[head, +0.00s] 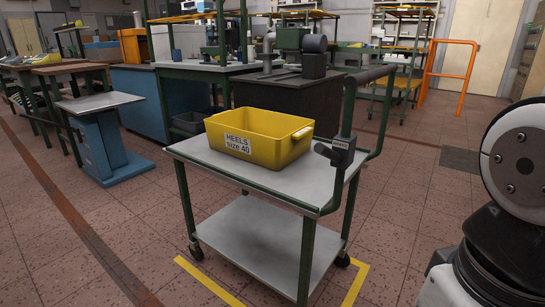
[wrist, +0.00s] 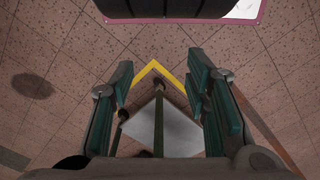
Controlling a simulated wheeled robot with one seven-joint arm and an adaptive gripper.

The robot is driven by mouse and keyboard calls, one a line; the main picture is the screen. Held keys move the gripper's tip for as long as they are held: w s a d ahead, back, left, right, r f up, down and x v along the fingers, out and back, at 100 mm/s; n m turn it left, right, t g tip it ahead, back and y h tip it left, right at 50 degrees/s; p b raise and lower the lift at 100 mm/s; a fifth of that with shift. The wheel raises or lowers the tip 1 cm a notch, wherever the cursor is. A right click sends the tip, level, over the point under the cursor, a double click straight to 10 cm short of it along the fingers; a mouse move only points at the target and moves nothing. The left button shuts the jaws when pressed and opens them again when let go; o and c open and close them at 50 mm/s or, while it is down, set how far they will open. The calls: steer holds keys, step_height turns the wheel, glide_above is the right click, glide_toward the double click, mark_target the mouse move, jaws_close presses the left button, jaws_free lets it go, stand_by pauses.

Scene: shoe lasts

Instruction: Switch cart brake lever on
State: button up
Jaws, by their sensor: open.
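The cart (head: 240,178) has a green frame, a grey top and a lower shelf, and it stands on the floor in the head view. Its brake lever (head: 324,151) is a short dark handle on a dark labelled box (head: 343,146) at the cart's right front post. The label is too small to read. My gripper (wrist: 160,62) is open and empty in the wrist view, pointing down over the floor. Part of the cart, a green post (wrist: 158,130) and pale shelf (wrist: 176,128), shows between and below the fingers. The lever does not show there, and my gripper is outside the head view.
A yellow bin (head: 262,138) labelled "HEELS size 40" sits on the cart top. The push handle (head: 372,75) rises at the cart's right. Yellow floor tape (head: 208,281) marks a corner around the cart. Benches stand behind; an orange rail (head: 447,75) is at back right.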

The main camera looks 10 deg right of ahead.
steer(key=c, duration=0.4)
steer(key=shift+w+r, duration=0.15)
steer(key=shift+r, duration=0.1)
steer(key=c, duration=0.5)
steer(key=w+r+m+p, duration=0.1)
steer(key=w+r+p, duration=0.4)
steer(key=p, duration=0.1)
steer(key=w+d+r+m+h+p, duration=0.1)
steer(key=w+r+m+p, duration=0.1)
steer(key=w+r+p, duration=0.4)
steer(key=w+d+r+m+t+p, duration=0.1)
steer(key=w+r+m+p, duration=0.1)
steer(key=w+r+p, duration=0.3)
steer(key=shift+w+r+p, duration=0.15)
steer(key=shift+r+p, duration=0.25)
jaws_close()
steer(key=w+r+m+t+p, duration=0.1)
steer(key=w+r+m+p, duration=0.4)
steer(key=w+r+p, duration=0.5)
steer(key=w+a+p, duration=0.1)
steer(key=w+p, duration=0.2)
steer(key=p, duration=0.6)
steer(key=shift+t, duration=0.4)
